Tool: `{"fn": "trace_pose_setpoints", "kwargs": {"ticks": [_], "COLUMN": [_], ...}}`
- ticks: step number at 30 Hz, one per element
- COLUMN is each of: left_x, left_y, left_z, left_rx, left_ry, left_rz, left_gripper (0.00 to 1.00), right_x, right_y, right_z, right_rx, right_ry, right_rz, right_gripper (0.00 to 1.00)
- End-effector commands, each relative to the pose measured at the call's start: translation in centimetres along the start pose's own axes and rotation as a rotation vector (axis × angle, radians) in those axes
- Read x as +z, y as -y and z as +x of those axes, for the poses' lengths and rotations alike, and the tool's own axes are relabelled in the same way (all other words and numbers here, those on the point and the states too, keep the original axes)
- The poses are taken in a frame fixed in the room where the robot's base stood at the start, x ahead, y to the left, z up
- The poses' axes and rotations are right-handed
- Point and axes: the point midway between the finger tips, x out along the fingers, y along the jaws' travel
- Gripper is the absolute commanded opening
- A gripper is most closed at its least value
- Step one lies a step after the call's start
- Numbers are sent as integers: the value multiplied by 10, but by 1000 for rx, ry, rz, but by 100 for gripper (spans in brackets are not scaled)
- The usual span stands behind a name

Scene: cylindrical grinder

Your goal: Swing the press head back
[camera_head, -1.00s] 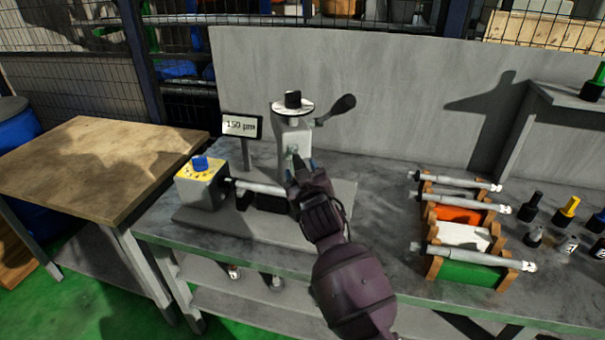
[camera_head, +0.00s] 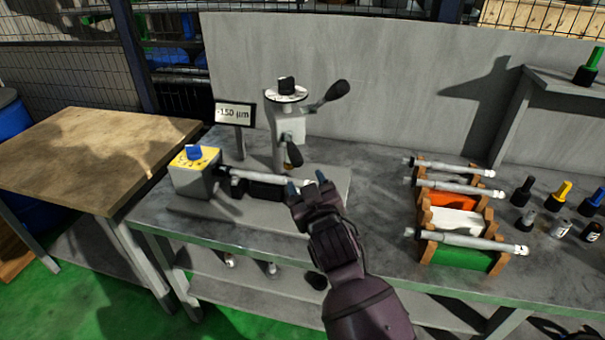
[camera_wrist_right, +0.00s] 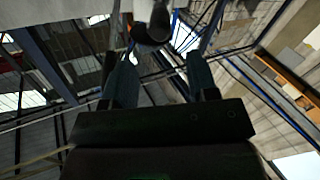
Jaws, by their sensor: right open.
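The press head (camera_head: 289,127) is a light grey block on a post at the back of the grinder's base plate (camera_head: 335,185). It has a white dial with a black knob (camera_head: 287,85) on top and a dark-ended lever (camera_head: 337,90) pointing up right. A second dark grip (camera_head: 294,154) hangs at its front. A pale cylindrical workpiece (camera_head: 262,177) lies below the head. My right gripper (camera_head: 306,186) is open, just below and in front of the hanging grip. In the right wrist view a dark round knob end (camera_wrist_right: 158,26) shows beyond the open fingers. My left gripper is not in view.
A yellow-topped box with a blue knob (camera_head: 194,172) stands left of the workpiece. The sign (camera_head: 235,114) reads -150 µm. A rack (camera_head: 472,213) with several pale cylinders is at right, near bottles (camera_head: 559,228). A wooden table (camera_head: 95,155) is at left.

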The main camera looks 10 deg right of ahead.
Motion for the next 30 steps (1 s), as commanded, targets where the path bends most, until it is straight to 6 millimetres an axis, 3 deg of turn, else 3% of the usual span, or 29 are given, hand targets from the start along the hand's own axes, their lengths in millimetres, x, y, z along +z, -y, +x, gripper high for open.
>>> {"fn": "trace_pose_setpoints", "kwargs": {"ticks": [6,14,20,23,25,30], "left_x": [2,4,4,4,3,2], "left_y": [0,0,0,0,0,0], "left_z": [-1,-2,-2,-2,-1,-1], "left_rx": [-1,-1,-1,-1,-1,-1], "left_ry": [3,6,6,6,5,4], "left_rz": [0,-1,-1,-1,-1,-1], "left_gripper": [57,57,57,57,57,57], "right_x": [0,0,9,42,74,155], "right_y": [0,0,-2,-10,-17,-36], "right_z": [-14,-15,-19,-34,-51,-109], "right_rx": [-1,0,-11,-26,-33,-35], "right_ry": [0,-1,7,46,92,231], "right_rz": [0,0,27,79,115,185], "right_gripper": [53,53,27,12,1,0]}}
